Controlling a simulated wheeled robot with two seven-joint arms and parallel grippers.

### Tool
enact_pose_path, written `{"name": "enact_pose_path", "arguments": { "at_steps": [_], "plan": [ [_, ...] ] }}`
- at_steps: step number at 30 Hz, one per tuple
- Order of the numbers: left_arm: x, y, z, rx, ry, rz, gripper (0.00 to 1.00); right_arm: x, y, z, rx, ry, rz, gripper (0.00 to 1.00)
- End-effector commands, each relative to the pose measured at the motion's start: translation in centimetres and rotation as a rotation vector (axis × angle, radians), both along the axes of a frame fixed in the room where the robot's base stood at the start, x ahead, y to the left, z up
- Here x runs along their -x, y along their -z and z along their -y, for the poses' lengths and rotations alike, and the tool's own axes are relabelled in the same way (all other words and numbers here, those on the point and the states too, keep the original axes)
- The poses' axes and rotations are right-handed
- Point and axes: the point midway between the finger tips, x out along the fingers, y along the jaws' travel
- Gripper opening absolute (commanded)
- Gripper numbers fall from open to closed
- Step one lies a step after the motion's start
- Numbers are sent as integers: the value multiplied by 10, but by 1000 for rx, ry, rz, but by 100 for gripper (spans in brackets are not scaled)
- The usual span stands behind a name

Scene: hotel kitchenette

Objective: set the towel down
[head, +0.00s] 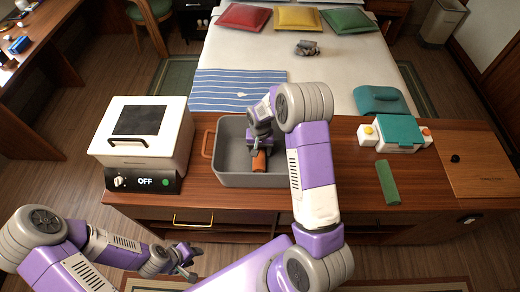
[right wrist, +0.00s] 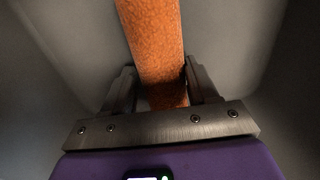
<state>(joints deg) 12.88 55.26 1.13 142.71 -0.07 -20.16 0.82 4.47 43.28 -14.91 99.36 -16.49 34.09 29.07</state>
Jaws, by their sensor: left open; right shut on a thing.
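A rolled orange towel (head: 259,161) is inside the grey bin (head: 240,180) on the wooden counter. My right gripper (head: 258,148) reaches down into this bin and is shut on the towel. In the right wrist view the orange towel (right wrist: 153,40) runs up from between the two fingers (right wrist: 160,90), with grey bin walls around it. I cannot tell whether the towel touches the bin floor. My left gripper (head: 184,264) is open and empty, low in front of the counter.
A white appliance (head: 140,140) marked OFF stands left of the bin. A green roll (head: 388,182) and a teal-lidded box (head: 398,132) lie to the right. A bed (head: 340,70) with cushions and a striped blue cloth (head: 235,90) is behind.

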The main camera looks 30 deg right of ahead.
Motion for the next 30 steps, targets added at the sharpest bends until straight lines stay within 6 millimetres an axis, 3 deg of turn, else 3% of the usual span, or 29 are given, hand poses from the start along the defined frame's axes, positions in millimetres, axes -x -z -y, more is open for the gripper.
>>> {"name": "enact_pose_path", "arguments": {
  "at_steps": [1,2,6,18,30],
  "plan": [
    [0,3,0,0,0,0,43,0,3,0,0,0,0,22],
    [0,2,0,0,0,0,43,0,3,0,0,0,0,62],
    [0,2,0,0,0,0,43,0,2,0,0,0,0,83],
    [0,-3,0,0,0,0,43,0,-5,0,1,0,1,84],
    [0,-11,0,0,0,0,43,-1,-87,0,0,0,4,84]
  ]
}}
